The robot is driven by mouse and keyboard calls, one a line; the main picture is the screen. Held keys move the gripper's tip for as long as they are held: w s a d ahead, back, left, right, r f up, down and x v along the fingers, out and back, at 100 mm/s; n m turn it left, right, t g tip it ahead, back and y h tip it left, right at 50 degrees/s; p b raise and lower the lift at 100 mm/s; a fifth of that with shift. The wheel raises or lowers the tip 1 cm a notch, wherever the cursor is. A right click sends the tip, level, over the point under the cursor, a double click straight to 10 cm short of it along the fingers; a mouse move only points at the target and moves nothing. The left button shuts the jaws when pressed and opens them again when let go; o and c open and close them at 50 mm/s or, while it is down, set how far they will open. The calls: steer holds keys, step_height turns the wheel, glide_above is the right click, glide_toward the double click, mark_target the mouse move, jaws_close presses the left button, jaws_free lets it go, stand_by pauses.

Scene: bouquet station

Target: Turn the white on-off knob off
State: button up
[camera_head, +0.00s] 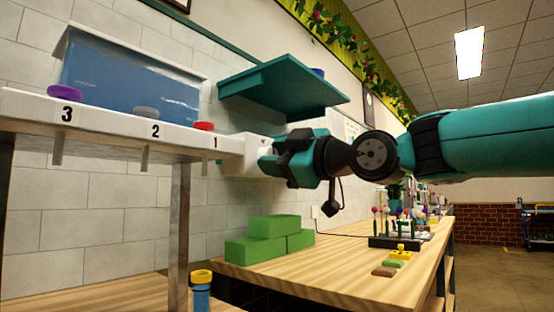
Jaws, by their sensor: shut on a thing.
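A white dispenser bar (110,121) carries a clear blue-filled tank (125,82) and runs across the left of the head view. A white block (236,156) stands at its right end. My gripper (266,160) reaches in from the right and is shut at this block's right side, on the white on-off knob. The jaws hide nearly all of the knob, so I cannot tell how far it is turned. My gripper is about level with the bar.
Purple (65,92), grey (145,113) and red (203,126) caps mark positions 3, 2 and 1, with spouts below. A teal shelf (280,88) hangs above my gripper. Green blocks (270,240) and a flower rack (398,240) stand on the wooden table (335,275) below.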

steer(key=o, duration=0.9)
steer(key=b+v, duration=0.2)
steer(key=v, duration=1.5)
steer(key=shift+s+d, duration=0.15)
steer(key=shift+d, duration=0.05)
